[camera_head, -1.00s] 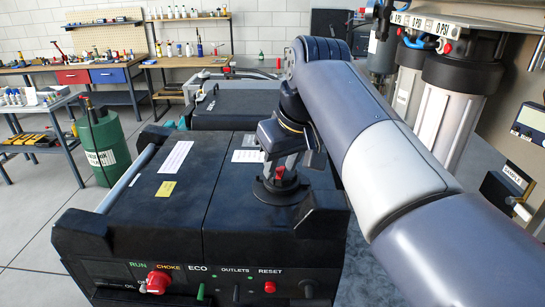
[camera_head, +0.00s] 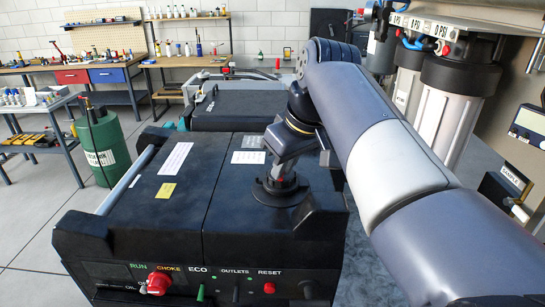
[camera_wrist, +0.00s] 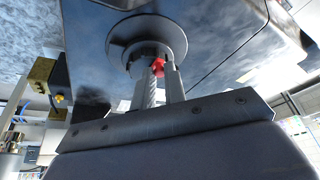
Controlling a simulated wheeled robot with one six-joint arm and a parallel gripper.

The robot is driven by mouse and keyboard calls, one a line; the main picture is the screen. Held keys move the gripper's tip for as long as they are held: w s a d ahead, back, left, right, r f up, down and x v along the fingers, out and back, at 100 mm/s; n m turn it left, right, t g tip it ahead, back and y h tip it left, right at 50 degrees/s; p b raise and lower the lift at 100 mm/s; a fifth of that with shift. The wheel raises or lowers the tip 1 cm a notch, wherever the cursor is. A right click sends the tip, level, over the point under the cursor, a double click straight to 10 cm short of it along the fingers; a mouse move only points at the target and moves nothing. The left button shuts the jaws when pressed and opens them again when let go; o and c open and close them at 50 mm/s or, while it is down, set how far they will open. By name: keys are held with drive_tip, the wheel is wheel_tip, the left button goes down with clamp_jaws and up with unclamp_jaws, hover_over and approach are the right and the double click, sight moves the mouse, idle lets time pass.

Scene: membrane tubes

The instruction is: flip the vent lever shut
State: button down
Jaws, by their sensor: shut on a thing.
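The vent lever is a small red piece on top of the round black cap (camera_head: 278,192) on the near generator's top. Only a little of the red lever (camera_head: 278,181) shows in the head view, beside my fingers. In the wrist view the red lever (camera_wrist: 158,66) shows between my fingertips, against the cap's round disc (camera_wrist: 125,45). My gripper (camera_head: 287,172) points down at the cap and is shut on the lever. It also shows in the wrist view (camera_wrist: 160,78). The fingers hide part of the lever, so its exact angle is unclear.
The black near generator (camera_head: 165,205) has a raised corner block (camera_head: 320,215) close to the cap's right. A red choke knob (camera_head: 158,282) is on its front panel. A second generator (camera_head: 235,110) stands behind. Filter housings (camera_head: 455,100) stand at the right.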

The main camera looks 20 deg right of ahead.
drive_tip(key=shift+d+n, duration=0.15)
drive_tip(key=shift+n, duration=0.35)
drive_tip(key=c, duration=1.5)
unclamp_jaws()
drive_tip(key=shift+o, duration=0.2)
drive_tip(key=v, duration=1)
drive_tip(key=shift+d+r, duration=0.25)
drive_tip(key=shift+r, duration=0.1)
drive_tip(key=shift+s, duration=0.15)
